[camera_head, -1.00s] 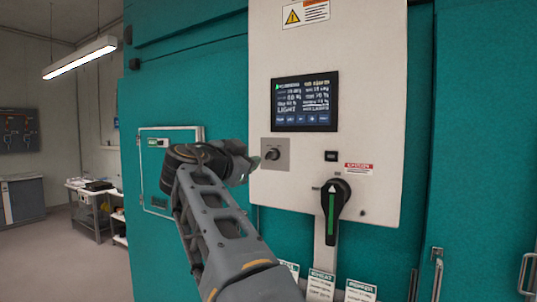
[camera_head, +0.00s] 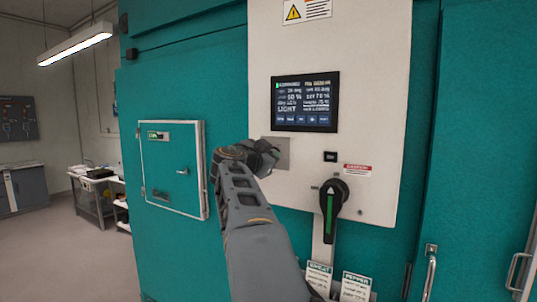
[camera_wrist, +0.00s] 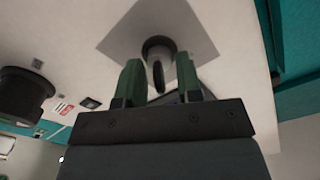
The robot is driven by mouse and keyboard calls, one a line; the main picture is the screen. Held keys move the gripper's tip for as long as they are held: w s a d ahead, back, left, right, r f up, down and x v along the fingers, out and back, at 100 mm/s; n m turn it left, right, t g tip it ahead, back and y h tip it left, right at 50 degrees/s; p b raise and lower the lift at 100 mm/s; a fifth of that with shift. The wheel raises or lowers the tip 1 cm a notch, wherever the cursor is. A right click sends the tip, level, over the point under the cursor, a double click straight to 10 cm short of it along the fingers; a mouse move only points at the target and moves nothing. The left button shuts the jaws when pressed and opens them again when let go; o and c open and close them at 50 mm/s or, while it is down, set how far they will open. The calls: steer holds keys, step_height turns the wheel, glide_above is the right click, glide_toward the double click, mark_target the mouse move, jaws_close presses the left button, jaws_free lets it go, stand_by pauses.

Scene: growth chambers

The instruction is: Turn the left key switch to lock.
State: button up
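The key switch (camera_wrist: 158,62) is a dark round barrel with a flat key grip. It sits on a square grey plate (camera_wrist: 190,28) on the white control panel. In the wrist view my gripper (camera_wrist: 159,84) is open, with one green fingertip on each side of the key grip. Gaps show between the fingers and the key. I cannot tell how far the fingertips reach along the key.
A black rotary handle with a green stripe (camera_head: 330,208) sticks out at the lower right of the panel. A screen (camera_head: 305,102) is above the plate. A small teal door (camera_head: 172,168) is to the left. A bench (camera_head: 97,196) stands at the far left.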

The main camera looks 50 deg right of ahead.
steer(key=c, duration=0.6)
steer(key=shift+f+n+b, duration=0.15)
steer(key=shift+n+b, duration=0.85)
steer(key=n+b, duration=0.1)
steer(key=n, duration=0.1)
steer(key=shift+n, duration=0.3)
steer(key=n+b, duration=0.1)
steer(key=n, duration=0.2)
steer(key=shift+w+n, duration=0.1)
steer(key=shift+n, duration=0.2)
steer(key=shift+n+b, duration=0.35)
steer(key=shift+n, duration=1.45)
